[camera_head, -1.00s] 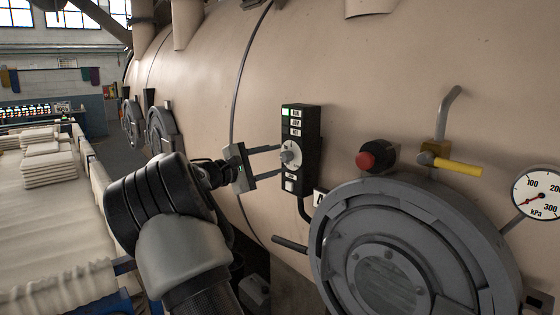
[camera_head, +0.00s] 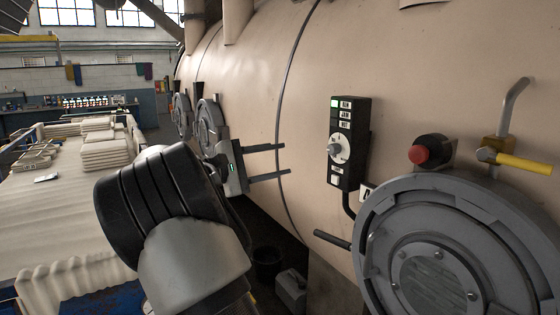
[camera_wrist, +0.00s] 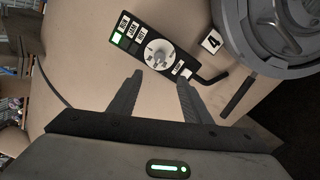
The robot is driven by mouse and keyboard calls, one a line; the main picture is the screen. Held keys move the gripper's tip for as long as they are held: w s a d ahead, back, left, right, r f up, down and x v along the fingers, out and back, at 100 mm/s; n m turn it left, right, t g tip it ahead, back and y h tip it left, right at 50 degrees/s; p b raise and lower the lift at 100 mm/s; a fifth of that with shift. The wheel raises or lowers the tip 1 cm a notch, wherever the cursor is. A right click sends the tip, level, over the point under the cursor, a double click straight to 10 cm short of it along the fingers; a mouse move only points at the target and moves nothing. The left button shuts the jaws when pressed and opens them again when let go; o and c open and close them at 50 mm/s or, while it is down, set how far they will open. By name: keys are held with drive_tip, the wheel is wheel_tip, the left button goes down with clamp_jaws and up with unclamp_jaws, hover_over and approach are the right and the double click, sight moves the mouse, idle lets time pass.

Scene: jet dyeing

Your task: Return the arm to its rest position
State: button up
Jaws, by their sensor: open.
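My gripper (camera_head: 266,162) is in the head view, left of the black control box (camera_head: 348,143) on the beige vessel. Its two fingers are parallel, spread apart and empty. They point right towards the box, with a clear gap between fingertips and box. In the wrist view my gripper (camera_wrist: 160,82) also shows open, with the control box (camera_wrist: 150,45) beyond the fingertips. The box carries a round white dial (camera_head: 340,148) with a grey knob, and a lit green indicator at the top. My arm is bent at the lower left of the head view.
The beige vessel (camera_head: 410,60) fills the right side. A grey round door (camera_head: 430,262), red button (camera_head: 419,155) and yellow-handled valve (camera_head: 522,163) stand out from it. A table with folded white cloth (camera_head: 108,150) is at left. A dark bucket (camera_head: 267,262) stands on the floor.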

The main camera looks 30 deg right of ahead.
drive_tip(key=shift+d, duration=0.1)
drive_tip(key=s+f+m+y+p, duration=0.1)
drive_tip(key=s+f+m+y, duration=0.1)
drive_tip(key=s+f+y, duration=0.4)
drive_tip(key=s+f+m+y, duration=0.1)
drive_tip(key=s+y, duration=0.2)
drive_tip(key=s, duration=0.6)
drive_tip(key=s+a+f+m+t+y+p, duration=0.1)
drive_tip(key=s+a+f+m+t+y, duration=0.2)
drive_tip(key=s+a+y, duration=0.6)
drive_tip(key=s+a+f+t, duration=0.1)
drive_tip(key=s+a, duration=0.7)
drive_tip(key=a, duration=0.3)
drive_tip(key=shift+s+a, duration=0.15)
drive_tip(key=shift+s, duration=0.25)
